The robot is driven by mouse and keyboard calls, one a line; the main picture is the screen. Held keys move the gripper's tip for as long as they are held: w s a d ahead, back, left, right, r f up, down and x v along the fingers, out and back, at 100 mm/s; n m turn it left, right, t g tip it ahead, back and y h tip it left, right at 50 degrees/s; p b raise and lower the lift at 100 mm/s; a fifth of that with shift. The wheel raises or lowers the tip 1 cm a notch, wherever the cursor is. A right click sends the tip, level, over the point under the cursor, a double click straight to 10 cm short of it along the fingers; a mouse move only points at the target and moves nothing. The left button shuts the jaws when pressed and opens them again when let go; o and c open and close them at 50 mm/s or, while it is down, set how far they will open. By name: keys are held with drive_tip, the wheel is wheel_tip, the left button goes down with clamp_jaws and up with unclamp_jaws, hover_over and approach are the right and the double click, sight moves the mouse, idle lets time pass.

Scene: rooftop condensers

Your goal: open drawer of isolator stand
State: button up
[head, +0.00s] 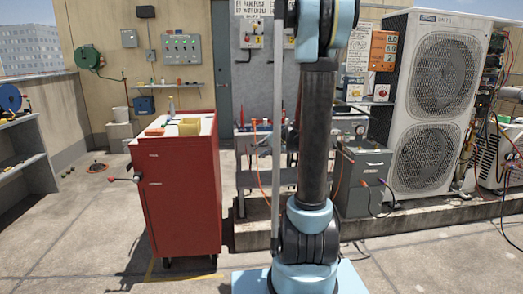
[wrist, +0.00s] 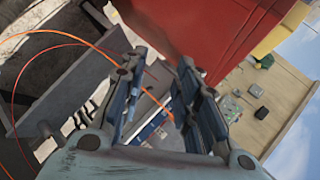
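A grey cabinet (head: 363,182), which looks like the isolator stand, sits right of my arm in the head view. Its front shows a small handle near the top, and I see no gap of an open drawer. My arm hides part of its left side. Switch boxes (head: 355,86) are mounted above it. My gripper (wrist: 160,66) shows in the wrist view with its two fingers apart and nothing between them. It is not visible in the head view. I cannot make out the stand's drawer in the wrist view.
A red cabinet (head: 182,190) stands left of my arm and fills the top of the wrist view (wrist: 205,30). A grey stepped bench (head: 252,181) is behind my arm. Orange cables (wrist: 60,33) cross the wrist view. A large condenser (head: 432,105) stands right. The front floor is clear.

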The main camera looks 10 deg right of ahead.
drive_tip(key=w+d+f+m+t, duration=0.3)
drive_tip(key=w+d, duration=0.2)
drive_tip(key=w, duration=0.5)
drive_tip(key=m+t, duration=0.2)
drive_tip(key=m, duration=0.2)
approach(258, 140)
drive_tip(key=w+a+f, duration=0.2)
drive_tip(key=w+f, duration=0.2)
drive_tip(key=shift+a+f, duration=0.3)
drive_tip(key=shift+f, duration=0.05)
clamp_jaws()
